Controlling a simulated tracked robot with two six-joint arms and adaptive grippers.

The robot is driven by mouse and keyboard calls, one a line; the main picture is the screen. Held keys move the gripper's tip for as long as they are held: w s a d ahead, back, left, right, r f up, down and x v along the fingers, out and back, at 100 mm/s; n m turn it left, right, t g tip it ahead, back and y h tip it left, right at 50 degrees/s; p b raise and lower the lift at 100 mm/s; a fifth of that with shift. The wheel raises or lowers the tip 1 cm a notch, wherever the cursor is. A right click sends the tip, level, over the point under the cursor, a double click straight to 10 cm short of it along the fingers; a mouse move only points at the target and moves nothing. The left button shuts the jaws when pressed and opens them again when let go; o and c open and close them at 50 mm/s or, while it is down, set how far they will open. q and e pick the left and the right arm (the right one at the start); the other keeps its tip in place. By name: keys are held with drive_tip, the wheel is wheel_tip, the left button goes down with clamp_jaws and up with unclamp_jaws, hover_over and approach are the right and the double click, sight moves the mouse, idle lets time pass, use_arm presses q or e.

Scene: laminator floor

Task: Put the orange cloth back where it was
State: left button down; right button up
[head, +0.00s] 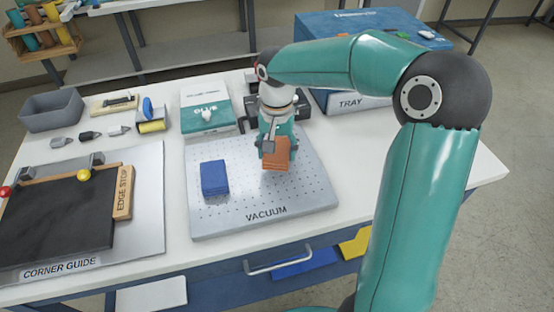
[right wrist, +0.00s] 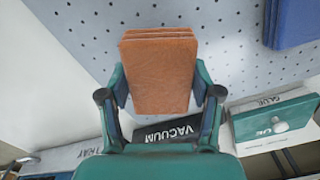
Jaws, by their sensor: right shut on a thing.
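The orange cloth (head: 276,157) is a folded pad over the perforated vacuum plate (head: 222,225). My right gripper (head: 276,150) is shut on it, with one finger on each side. In the right wrist view the cloth (right wrist: 158,75) sits between the two fingers of the gripper (right wrist: 160,90). I cannot tell whether its underside touches the plate. A folded blue cloth (head: 214,178) lies on the plate to the left of the orange one. It also shows at the top right of the right wrist view (right wrist: 292,22). My left gripper is not in view.
A glue box (head: 207,113) stands behind the plate. A blue tray unit (head: 350,101) is at the back right. The corner guide board (head: 60,225), a grey bin (head: 52,110) and small tools are at the left. The table's right end is clear.

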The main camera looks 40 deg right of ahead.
sight(277, 149)
drive_tip(key=shift+f, duration=1.8)
drive_tip(key=shift+f, duration=0.1)
drive_tip(key=o, duration=1.1)
wheel_tip(277, 149, up, 12)
drive_tip(key=shift+r+p, duration=0.15)
drive_tip(key=shift+p, duration=0.2)
